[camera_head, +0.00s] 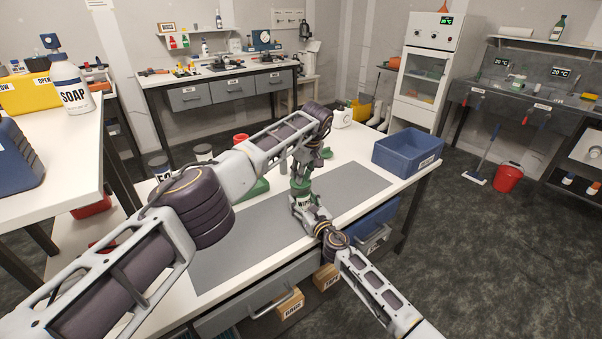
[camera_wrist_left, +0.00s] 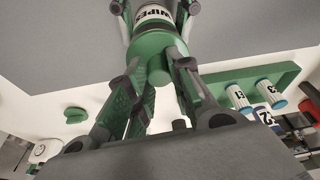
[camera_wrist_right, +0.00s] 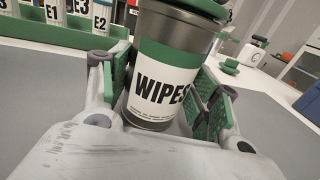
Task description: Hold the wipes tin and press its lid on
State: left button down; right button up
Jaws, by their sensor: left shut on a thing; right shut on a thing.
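The wipes tin (camera_wrist_right: 160,88) is grey with a green band and a white label. It stands over the grey mat between the green pads of my right gripper (camera_wrist_right: 162,72), which is shut on its sides. In the head view my right gripper (camera_head: 304,203) comes in from the lower right. The green lid (camera_wrist_left: 150,44) sits at the tin's mouth; I cannot tell whether it is fully seated. My left gripper (camera_wrist_left: 157,66) is shut on the lid's knob (camera_wrist_left: 159,73) from above. In the head view my left gripper (camera_head: 303,170) hides part of the lid.
A green rack (camera_wrist_left: 255,78) with labelled tubes lies on one side of the mat (camera_head: 240,248). A small green knobbed piece (camera_wrist_right: 230,67) lies behind the tin. A blue crate (camera_head: 405,150) stands at the right end of the bench. The front of the mat is clear.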

pick_arm(q)
jog(key=shift+f, duration=0.15)
jog(key=c, duration=1.2)
grip_release()
jog(key=shift+v, duration=6)
pick_arm(e)
jog(key=o, duration=1.5)
pick_arm(q)
jog(key=shift+w, duration=0.1)
pick_arm(e)
jog(key=shift+s, duration=0.15)
